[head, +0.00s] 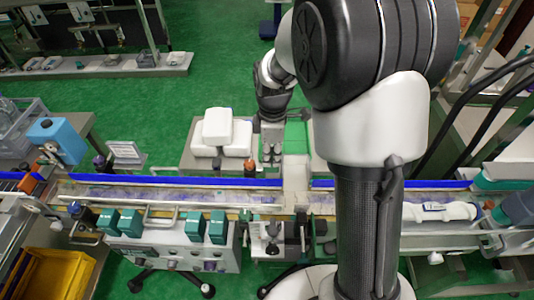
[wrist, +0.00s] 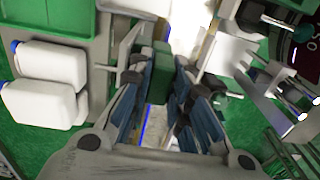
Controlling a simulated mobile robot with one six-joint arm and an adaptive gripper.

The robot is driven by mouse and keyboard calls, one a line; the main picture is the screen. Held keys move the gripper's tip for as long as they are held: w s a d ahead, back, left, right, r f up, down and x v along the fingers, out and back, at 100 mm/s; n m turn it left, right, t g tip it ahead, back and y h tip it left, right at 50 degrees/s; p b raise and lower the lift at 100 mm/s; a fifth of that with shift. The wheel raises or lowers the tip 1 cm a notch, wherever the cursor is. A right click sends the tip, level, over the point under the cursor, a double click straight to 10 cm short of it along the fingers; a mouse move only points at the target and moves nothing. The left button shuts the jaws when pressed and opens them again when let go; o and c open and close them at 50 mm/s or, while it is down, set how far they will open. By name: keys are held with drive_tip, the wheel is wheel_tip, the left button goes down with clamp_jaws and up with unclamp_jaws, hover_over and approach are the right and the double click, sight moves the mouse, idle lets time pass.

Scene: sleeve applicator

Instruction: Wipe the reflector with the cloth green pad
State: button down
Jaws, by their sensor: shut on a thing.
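My gripper (wrist: 160,92) is shut on a small green pad (wrist: 162,66), which sits between its dark blue-grey fingers in the wrist view. In the head view my gripper (head: 272,158) points down just behind the conveyor, right of the white containers. I cannot pick out the reflector with certainty in either view. In the wrist view, pale metal fixtures stand close on both sides of the fingers, and I cannot tell whether the pad touches any of them.
White containers (head: 218,127) stand left of my gripper; they also show in the wrist view (wrist: 50,66). The conveyor (head: 190,194) with blue rails runs across the front. Teal boxes (head: 194,226) line its near side. A yellow crate (head: 52,277) is at lower left.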

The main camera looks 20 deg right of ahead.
drive_tip(key=shift+s+d, duration=0.2)
drive_tip(key=shift+d, duration=0.45)
drive_tip(key=shift+s+d, duration=0.15)
drive_tip(key=shift+d, duration=0.45)
drive_tip(key=shift+a, duration=0.1)
drive_tip(key=shift+w+a+p, duration=0.25)
drive_tip(key=shift+w+a, duration=0.1)
drive_tip(key=shift+a, duration=0.55)
drive_tip(key=shift+w+a+p, duration=0.25)
drive_tip(key=shift+w+a, duration=0.05)
drive_tip(key=shift+a, duration=0.6)
drive_tip(key=shift+a+r+p, duration=0.1)
drive_tip(key=shift+r+p, duration=0.3)
drive_tip(key=shift+r, duration=0.05)
drive_tip(key=shift+s+d, duration=0.75)
drive_tip(key=shift+d, duration=1.2)
drive_tip(key=shift+w+a+f+p, duration=0.15)
drive_tip(key=shift+w+a, duration=0.25)
drive_tip(key=shift+a, duration=0.6)
drive_tip(key=shift+w+a+r+p, duration=0.1)
drive_tip(key=shift+w+a+p, duration=0.2)
drive_tip(key=shift+a, duration=0.65)
